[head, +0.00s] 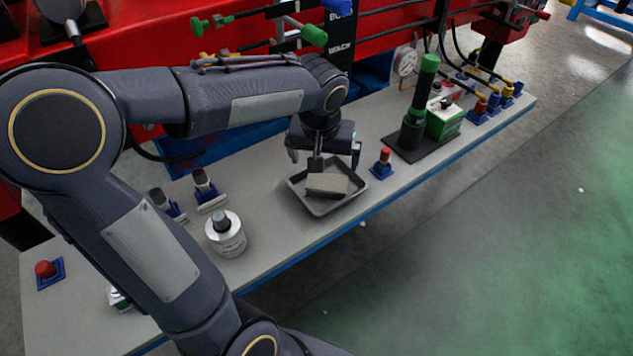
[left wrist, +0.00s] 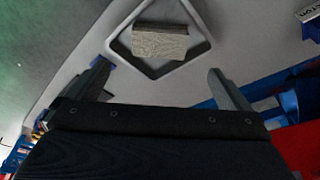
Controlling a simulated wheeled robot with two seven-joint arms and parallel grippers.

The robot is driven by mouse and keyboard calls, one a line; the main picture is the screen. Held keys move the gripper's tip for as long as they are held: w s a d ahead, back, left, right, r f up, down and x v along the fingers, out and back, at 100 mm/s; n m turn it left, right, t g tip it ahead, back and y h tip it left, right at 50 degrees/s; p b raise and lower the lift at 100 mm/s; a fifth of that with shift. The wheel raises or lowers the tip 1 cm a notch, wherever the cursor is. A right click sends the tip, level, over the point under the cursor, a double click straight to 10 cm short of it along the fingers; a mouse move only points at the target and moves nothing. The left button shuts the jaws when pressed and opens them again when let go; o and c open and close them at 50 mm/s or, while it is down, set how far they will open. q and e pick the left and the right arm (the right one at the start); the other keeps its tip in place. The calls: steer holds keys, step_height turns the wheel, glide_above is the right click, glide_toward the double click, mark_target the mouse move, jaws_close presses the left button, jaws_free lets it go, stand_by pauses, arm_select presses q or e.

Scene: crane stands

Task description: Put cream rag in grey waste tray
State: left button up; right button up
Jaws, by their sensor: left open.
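The cream rag (head: 326,184), a folded greyish-beige block, lies inside the grey waste tray (head: 322,209) on the bench. In the left wrist view the rag (left wrist: 160,42) rests within the rim of the tray (left wrist: 152,73). My left gripper (head: 325,160) is above the far side of the tray. My right gripper is not in view.
The light grey bench (head: 275,235) carries a white can (head: 226,234) left of the tray and a red-topped blue piece (head: 382,163) close to its right. A green-capped cylinder (head: 420,100) stands farther right. Red machinery (head: 160,40) lines the back.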

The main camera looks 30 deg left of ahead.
arm_select(q)
steer(key=s+d+m+t+h, duration=0.1)
steer(key=s+d+h, duration=0.1)
steer(key=s, duration=0.7)
steer(key=s+d+f+m+t+h, duration=0.1)
steer(key=s+d, duration=0.3)
steer(key=s, duration=0.5)
steer(key=shift+s+m+t+h, duration=0.15)
steer(key=shift+m+t+h, duration=0.25)
steer(key=shift+h, duration=0.5)
